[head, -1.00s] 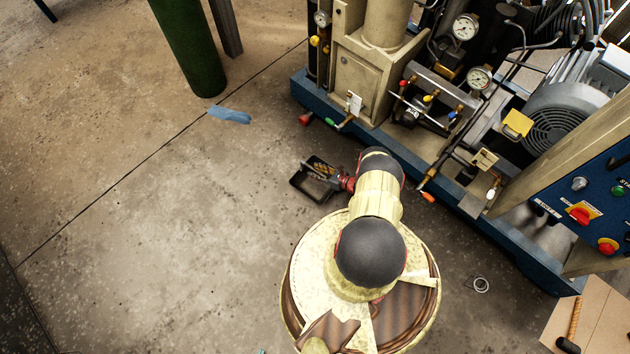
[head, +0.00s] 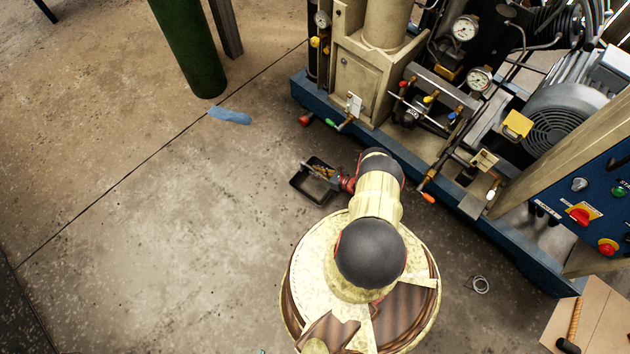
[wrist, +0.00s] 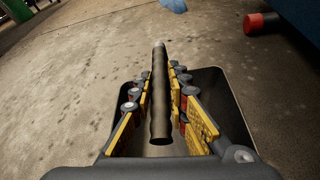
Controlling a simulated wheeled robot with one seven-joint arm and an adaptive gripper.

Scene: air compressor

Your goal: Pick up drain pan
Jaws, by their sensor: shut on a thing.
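The drain pan (head: 299,193) is a black, square, shallow pan at the compressor's front left. In the wrist view its raised rim (wrist: 238,112) shows around my fingers. My gripper (head: 322,170) is over the pan, with its yellow fingers reaching down inside the rim. In the wrist view my gripper (wrist: 161,100) is shut on a dark round bar (wrist: 160,95) that runs across the pan and looks like its handle. Where the bar joins the pan is hidden. I see no clear gap under the pan and cannot tell if it is off the floor.
The compressor's blue base frame (head: 385,149) stands close on the right, with red and green valve handles sticking out. A blue cloth (head: 229,116) lies on the floor and a green cylinder (head: 190,50) stands behind it. The floor to the left is clear.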

